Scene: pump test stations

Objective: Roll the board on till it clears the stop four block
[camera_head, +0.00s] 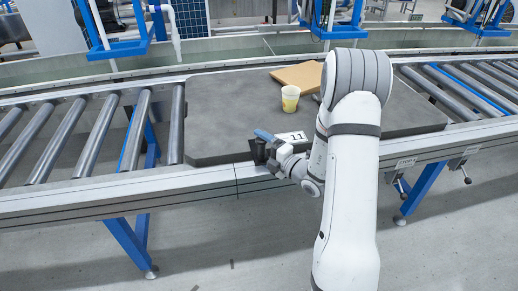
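My arm hides part of the board.
A pale yellow cup (290,98) stands on the board, in front of a flat brown cardboard piece (299,75). Bare rollers (102,137) lie left of the board, and more rollers (468,89) lie to its right. Blue stands are behind the conveyor.

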